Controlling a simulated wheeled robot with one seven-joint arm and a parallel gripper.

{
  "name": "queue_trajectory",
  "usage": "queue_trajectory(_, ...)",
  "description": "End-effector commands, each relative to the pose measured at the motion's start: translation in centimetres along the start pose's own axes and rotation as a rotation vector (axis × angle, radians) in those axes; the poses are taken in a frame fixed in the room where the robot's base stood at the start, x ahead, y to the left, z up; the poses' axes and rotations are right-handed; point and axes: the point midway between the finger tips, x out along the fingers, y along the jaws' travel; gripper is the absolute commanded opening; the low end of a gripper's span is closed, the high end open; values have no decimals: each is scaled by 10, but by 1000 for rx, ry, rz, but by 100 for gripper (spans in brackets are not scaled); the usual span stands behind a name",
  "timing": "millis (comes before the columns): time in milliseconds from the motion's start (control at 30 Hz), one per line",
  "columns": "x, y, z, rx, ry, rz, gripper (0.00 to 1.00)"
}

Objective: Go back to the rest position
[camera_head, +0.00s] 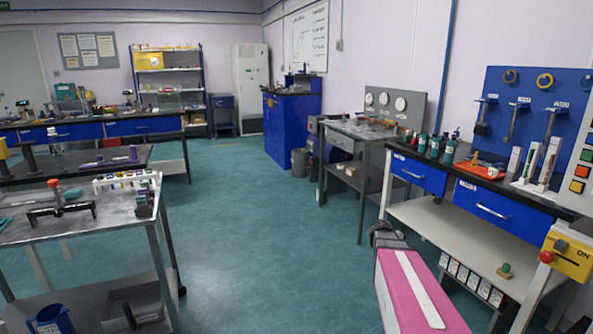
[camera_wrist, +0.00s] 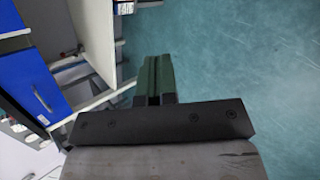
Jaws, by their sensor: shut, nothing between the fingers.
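My gripper (camera_wrist: 156,75) is shut and empty in the wrist view, its two dark fingers side by side over the teal floor. In the head view the grey end of my arm (camera_head: 385,236) shows beyond my pink arm link, low and right of centre. It is over the floor, just left of the workbench with blue drawers (camera_head: 418,173). The fingers cannot be made out in the head view.
The workbench's pale lower shelf (camera_head: 440,226) is close to my arm's right. A grey metal table (camera_head: 352,132) stands beyond it. A cart (camera_head: 120,222) with several tools is at left. The middle floor (camera_head: 255,215) is clear.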

Motion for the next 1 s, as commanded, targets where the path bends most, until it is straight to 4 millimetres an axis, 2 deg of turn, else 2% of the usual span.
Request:
queue_trajectory(33,-19,-33,0,84,34,-74,0)
queue_trajectory(200,-74,-126,-12,381,103,-369,0)
queue_trajectory(300,-106,-172,-16,520,108,-534,0)
queue_trajectory(400,-133,-204,-19,620,96,-667,0)
queue_trajectory(500,-151,-224,-20,681,81,-755,0)
queue_trajectory(600,-159,-233,-21,711,72,-799,0)
queue_trajectory(1000,-160,-234,-22,714,70,-803,0)
